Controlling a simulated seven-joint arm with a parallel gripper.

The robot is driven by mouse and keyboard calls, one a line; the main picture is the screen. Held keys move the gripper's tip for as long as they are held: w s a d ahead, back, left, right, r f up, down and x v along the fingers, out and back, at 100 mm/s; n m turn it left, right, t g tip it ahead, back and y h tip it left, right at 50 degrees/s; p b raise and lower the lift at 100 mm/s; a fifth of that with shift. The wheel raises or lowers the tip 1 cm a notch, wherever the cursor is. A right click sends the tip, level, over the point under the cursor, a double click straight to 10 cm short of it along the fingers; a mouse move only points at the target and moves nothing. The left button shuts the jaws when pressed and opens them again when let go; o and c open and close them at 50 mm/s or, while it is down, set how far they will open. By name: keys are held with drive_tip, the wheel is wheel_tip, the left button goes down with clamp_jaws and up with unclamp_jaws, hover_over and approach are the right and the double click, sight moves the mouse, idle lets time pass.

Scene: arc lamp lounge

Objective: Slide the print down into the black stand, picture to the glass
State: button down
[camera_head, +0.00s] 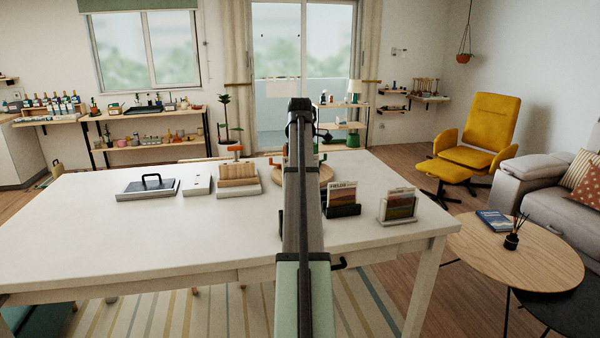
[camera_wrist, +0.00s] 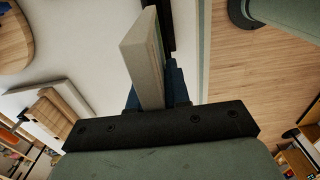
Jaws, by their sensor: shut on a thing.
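My gripper (camera_wrist: 152,98) is shut on a pale, flat, slab-like piece (camera_wrist: 142,68), seen in the wrist view mostly along its edge. I take it to be the print; its picture side is not clear. In the head view my arm hides the gripper and the held piece. A black stand (camera_head: 345,211) is on the white table right of my arm, with a dark card marked FIELDS (camera_head: 341,194) upright in it. A dark strip (camera_wrist: 168,22) lies beyond the held piece in the wrist view; I cannot tell what it is.
A pale stand (camera_head: 398,222) with a picture is right of the black one, close to the table's right edge. A round wooden board (camera_head: 318,180), partly behind my arm, a wooden block (camera_head: 238,174) and a grey tray (camera_head: 148,190) stand farther back. The table (camera_head: 130,240) is clear at front left.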

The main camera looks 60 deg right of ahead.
drive_tip(key=shift+f, duration=0.15)
drive_tip(key=shift+f, duration=2.8)
drive_tip(key=shift+f, duration=2.75)
drive_tip(key=c, duration=1)
unclamp_jaws()
wheel_tip(320, 180, up, 14)
